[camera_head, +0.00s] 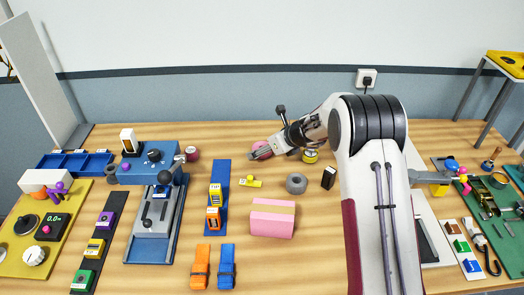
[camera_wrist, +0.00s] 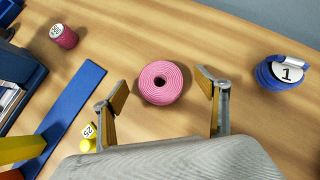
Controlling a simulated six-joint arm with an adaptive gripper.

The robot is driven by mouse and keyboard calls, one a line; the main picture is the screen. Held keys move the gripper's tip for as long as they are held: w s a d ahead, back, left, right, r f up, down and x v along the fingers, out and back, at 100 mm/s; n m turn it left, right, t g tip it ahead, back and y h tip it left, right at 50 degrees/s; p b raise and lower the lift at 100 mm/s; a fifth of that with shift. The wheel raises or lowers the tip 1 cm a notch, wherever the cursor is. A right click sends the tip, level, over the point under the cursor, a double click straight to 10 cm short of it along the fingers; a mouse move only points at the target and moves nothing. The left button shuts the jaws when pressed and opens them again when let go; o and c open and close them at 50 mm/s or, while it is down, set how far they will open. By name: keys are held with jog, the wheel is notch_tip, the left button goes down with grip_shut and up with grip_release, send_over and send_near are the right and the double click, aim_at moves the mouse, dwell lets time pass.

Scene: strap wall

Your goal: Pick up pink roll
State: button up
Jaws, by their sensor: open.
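The pink roll (camera_wrist: 161,82) lies flat on the wooden table, its round centre hole facing up in the wrist view. In the head view the pink roll (camera_head: 260,145) shows only in part, behind my gripper (camera_head: 262,153). In the wrist view my gripper (camera_wrist: 161,84) is open, with one finger to the left of the roll and one to the right. There is a gap between the roll and each finger, and nothing is held. I cannot tell how high the fingertips are above the table.
A blue item labelled 1 (camera_wrist: 283,73) lies right of the roll. A dark red weight (camera_wrist: 63,36), a blue strip (camera_wrist: 66,115) and a yellow weight (camera_wrist: 88,138) lie left. In the head view, a grey ring (camera_head: 297,183) and a pink block (camera_head: 272,218) stand nearer.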

jog(key=c, duration=1.2)
jog(key=shift+c, duration=0.2)
jog(key=shift+r, duration=0.1)
notch_tip(320, 180, up, 10)
dwell(0.4)
